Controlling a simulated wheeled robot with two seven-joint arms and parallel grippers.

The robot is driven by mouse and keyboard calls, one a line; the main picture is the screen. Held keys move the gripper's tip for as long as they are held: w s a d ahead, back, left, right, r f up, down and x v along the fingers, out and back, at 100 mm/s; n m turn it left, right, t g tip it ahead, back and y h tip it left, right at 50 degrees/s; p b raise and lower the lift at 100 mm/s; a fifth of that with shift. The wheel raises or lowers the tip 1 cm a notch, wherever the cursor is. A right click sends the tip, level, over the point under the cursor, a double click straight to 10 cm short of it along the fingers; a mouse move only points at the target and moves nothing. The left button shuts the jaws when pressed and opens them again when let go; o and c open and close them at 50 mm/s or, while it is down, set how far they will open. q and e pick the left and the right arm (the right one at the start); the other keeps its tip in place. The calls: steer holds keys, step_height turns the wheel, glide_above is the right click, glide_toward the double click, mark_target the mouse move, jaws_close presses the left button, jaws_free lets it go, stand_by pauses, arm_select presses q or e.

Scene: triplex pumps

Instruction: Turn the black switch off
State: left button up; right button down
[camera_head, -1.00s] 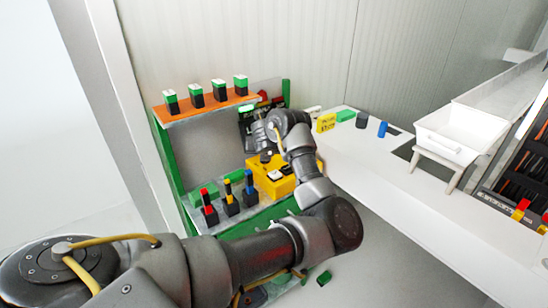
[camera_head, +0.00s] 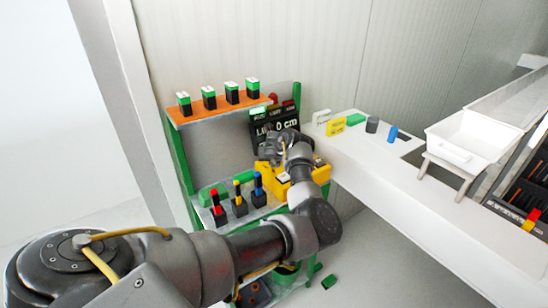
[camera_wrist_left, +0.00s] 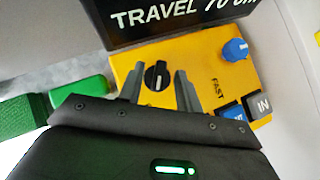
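A yellow control box (camera_head: 284,191) stands on the shelf unit in the head view, partly covered by my left arm. In the left wrist view the yellow box (camera_wrist_left: 203,60) carries a round black switch (camera_wrist_left: 157,76) with a white mark across it. My left gripper (camera_wrist_left: 160,70) is open, with one finger on each side of the black switch in this view. Whether the fingers touch it I cannot tell. In the head view my left gripper (camera_head: 270,149) is small and its fingers are unclear. My right gripper is not in view.
A white counter (camera_head: 400,185) lies to the right.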

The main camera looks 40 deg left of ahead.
arm_select(q)
steer(key=shift+w+a+f, duration=0.1)
steer(key=shift+f, duration=0.05)
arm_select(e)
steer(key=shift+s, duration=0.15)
arm_select(q)
steer(key=shift+c, duration=0.2)
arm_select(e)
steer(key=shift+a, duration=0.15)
arm_select(q)
jaws_close()
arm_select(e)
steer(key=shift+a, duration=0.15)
